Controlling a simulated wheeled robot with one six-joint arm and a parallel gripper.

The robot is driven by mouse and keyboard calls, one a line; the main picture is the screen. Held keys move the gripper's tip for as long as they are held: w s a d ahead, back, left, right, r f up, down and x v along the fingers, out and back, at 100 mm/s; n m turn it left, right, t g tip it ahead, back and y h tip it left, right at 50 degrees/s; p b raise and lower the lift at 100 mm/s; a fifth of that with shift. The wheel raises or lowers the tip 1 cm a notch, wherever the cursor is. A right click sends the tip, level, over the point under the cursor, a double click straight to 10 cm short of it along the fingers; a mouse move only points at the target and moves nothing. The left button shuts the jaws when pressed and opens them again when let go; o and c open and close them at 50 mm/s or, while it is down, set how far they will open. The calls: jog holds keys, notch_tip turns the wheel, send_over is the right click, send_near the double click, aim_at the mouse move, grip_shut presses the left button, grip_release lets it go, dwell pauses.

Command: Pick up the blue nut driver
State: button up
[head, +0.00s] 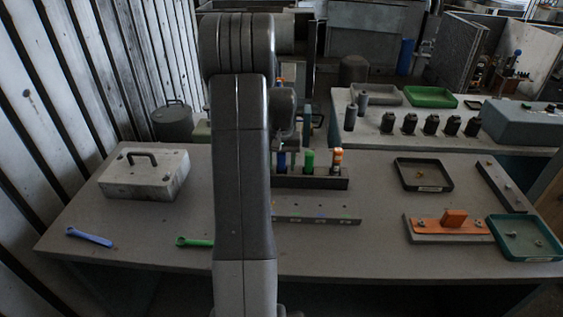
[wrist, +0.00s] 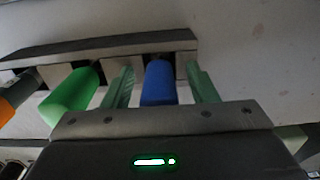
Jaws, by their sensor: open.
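The blue nut driver (wrist: 158,84) stands in a dark rack (wrist: 100,47) with its handle up. In the head view its blue handle (head: 281,161) shows just right of my arm. My gripper (wrist: 160,75) is open, with one green finger on each side of the blue handle. Small gaps show between the handle and both fingers. A green-handled driver (wrist: 72,90) stands beside the left finger, and an orange-handled one (wrist: 18,92) is further left. The driver's lower part is hidden in the rack. My arm hides most of the gripper in the head view.
A slotted plate (head: 315,219) lies in front of the rack. A grey case (head: 145,175), a blue wrench (head: 88,237) and a green wrench (head: 195,242) lie on the left. A black tray (head: 424,187), orange part (head: 450,226) and green tray (head: 524,255) are on the right.

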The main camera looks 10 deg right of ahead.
grip_shut()
jog(key=shift+r, duration=0.15)
notch_tip(320, 180, up, 10)
jog(key=shift+f+b, duration=0.1)
jog(key=shift+b, duration=0.45)
